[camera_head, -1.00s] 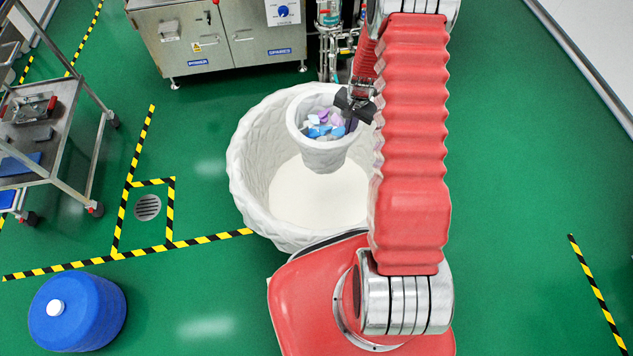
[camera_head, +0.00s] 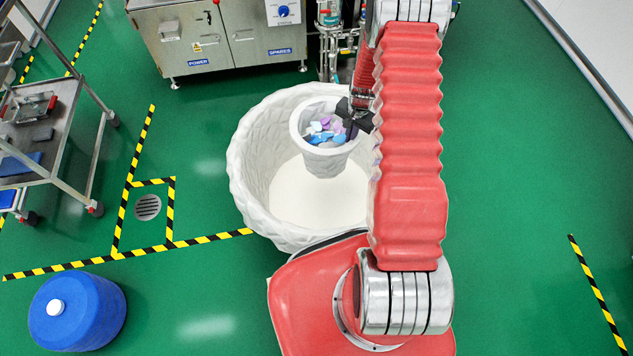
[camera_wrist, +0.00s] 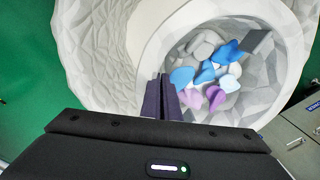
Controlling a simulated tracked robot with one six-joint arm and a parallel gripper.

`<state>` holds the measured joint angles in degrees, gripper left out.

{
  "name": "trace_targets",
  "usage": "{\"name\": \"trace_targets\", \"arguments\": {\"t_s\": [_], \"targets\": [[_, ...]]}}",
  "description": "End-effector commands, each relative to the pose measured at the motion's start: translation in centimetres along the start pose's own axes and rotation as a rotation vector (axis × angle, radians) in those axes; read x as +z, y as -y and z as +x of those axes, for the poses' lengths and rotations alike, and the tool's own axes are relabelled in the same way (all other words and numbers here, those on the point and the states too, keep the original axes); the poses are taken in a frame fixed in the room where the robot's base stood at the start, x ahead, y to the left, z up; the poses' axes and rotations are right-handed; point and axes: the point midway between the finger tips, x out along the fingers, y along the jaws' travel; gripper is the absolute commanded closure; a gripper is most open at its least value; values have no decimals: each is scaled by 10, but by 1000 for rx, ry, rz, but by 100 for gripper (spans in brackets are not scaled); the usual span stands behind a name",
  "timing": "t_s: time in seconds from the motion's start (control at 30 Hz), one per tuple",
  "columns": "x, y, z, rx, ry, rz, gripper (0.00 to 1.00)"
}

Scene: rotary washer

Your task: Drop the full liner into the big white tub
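The big white tub (camera_head: 250,185) stands on the floor, a wide round tub with a quilted wall and a pale bottom. The full liner (camera_head: 326,160) is a smaller light grey bucket with blue, purple, white and grey pieces inside. It hangs upright over the tub's opening, towards the far right side, within the tub's outline in the head view. My gripper (camera_head: 357,112) is at the liner's right rim. In the wrist view my gripper's dark fingers (camera_wrist: 162,98) are close together on the rim of the liner (camera_wrist: 265,95). The tub wall (camera_wrist: 90,50) curves behind it.
A steel cabinet (camera_head: 225,35) stands behind the tub, with pipework (camera_head: 330,45) beside it. A steel cart (camera_head: 50,150) is at the left. A blue container (camera_head: 78,312) stands at front left. The green floor at right is clear.

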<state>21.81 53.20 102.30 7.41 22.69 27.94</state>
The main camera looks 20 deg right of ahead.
Motion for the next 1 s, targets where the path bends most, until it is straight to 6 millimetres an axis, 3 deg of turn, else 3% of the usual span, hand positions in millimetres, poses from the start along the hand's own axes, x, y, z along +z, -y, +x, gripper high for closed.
{"name": "trace_targets", "arguments": {"t_s": [0.2, 0.57, 0.87, 1.0], "targets": [[0, -1, 16, -1, 0, 1, 100], [0, -1, 19, -1, -1, 0, 100], [0, -1, 19, 0, 0, 0, 77], [0, -1, 19, 0, 0, 0, 76]]}}
